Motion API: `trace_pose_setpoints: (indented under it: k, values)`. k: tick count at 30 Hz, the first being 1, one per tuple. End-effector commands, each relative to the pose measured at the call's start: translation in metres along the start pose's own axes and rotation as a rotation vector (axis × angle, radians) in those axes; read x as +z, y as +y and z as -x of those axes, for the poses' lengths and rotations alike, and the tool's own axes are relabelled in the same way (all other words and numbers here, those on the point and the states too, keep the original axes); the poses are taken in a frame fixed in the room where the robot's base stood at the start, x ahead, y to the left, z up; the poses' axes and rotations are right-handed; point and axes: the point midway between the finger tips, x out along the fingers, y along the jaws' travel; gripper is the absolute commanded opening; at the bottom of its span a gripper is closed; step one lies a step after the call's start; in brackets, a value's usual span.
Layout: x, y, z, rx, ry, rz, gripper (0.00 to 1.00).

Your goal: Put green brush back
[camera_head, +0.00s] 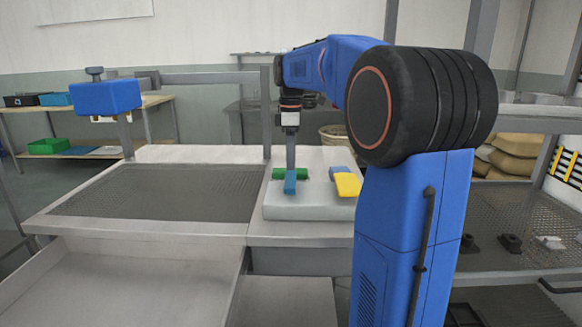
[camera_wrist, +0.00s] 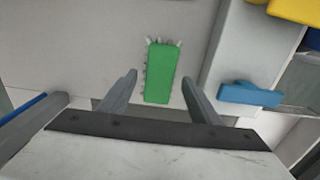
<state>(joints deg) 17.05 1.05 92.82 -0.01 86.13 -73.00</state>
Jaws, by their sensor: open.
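The green brush (camera_head: 277,173) lies flat on the light pad (camera_head: 310,212) in the head view, partly hidden behind my gripper. The wrist view shows it from above as a green block (camera_wrist: 160,75) with pale bristles along its left side and top end. My gripper (camera_head: 291,160) points down over it. In the wrist view my gripper (camera_wrist: 159,77) is open, with one finger on each side of the brush and gaps on both sides. I cannot tell how high the fingertips are above it.
A yellow piece (camera_head: 347,185) is to the right. A dark mesh surface (camera_head: 165,192) lies clear to the left.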

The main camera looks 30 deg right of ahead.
Motion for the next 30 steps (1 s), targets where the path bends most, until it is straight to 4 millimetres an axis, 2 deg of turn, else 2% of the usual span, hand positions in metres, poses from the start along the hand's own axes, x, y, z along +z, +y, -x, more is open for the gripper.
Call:
trace_pose_setpoints:
  k: [3,9,15,21,30]
  values:
    - [0.0,0.001,0.025,0.003,0.001,0.0,0.57]
    - [0.0,0.001,0.062,0.002,0.001,0.0,0.57]
    - [0.0,0.001,0.086,0.001,0.0,0.0,0.57]
    - [0.0,0.0,0.094,0.0,0.0,0.0,0.57]
    - [0.0,0.0,0.094,0.0,0.0,0.0,0.57]
